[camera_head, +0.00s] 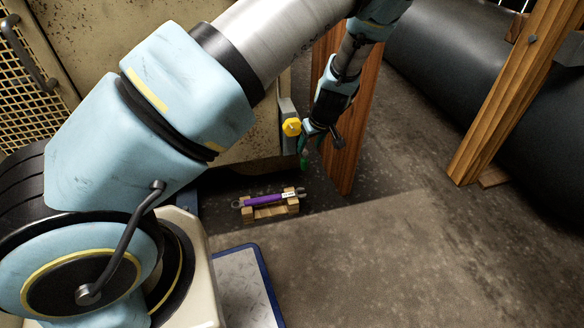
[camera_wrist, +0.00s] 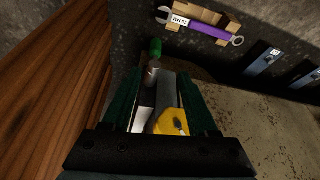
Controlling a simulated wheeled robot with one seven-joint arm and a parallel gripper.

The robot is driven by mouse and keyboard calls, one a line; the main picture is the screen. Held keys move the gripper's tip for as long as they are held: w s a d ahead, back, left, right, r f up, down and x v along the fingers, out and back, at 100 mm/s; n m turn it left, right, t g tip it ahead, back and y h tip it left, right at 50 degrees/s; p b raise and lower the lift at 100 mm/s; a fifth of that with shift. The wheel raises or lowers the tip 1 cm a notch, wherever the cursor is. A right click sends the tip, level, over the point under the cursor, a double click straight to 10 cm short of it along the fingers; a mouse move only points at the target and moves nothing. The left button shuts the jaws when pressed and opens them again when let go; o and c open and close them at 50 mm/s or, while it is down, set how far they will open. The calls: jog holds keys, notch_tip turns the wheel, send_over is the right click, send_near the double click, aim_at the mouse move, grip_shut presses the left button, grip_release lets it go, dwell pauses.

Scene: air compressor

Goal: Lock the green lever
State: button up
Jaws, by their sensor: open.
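The green lever (camera_wrist: 155,47) shows in the wrist view as a green-handled grip on a grey metal stem, just beyond my fingertips. Its green end also shows in the head view (camera_head: 304,161), hanging below my gripper (camera_head: 313,132). In the wrist view my gripper (camera_wrist: 150,82) is open. Its two dark green fingers lie on either side of the grey metal part behind the lever and the yellow knob (camera_wrist: 172,122). I cannot tell whether the fingers touch either. The yellow knob also shows left of my gripper in the head view (camera_head: 291,127).
A purple wrench (camera_head: 266,200) lies on a small wooden rack (camera_head: 269,212) on the floor below. A wooden post (camera_head: 350,150) stands close to my gripper on the right. A beige machine panel (camera_head: 130,40) is at left.

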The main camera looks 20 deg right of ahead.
aim_at(306, 159)
jog(key=b+x, duration=0.1)
jog(key=x, duration=0.3)
jog(key=b+x, duration=0.1)
jog(key=x, duration=0.3)
jog(key=d+b+x, duration=0.1)
jog(key=b+x, duration=0.1)
jog(key=x, duration=0.2)
jog(key=shift+w+f, duration=0.15)
jog(key=shift+f, duration=0.1)
grip_shut()
dwell(1.1)
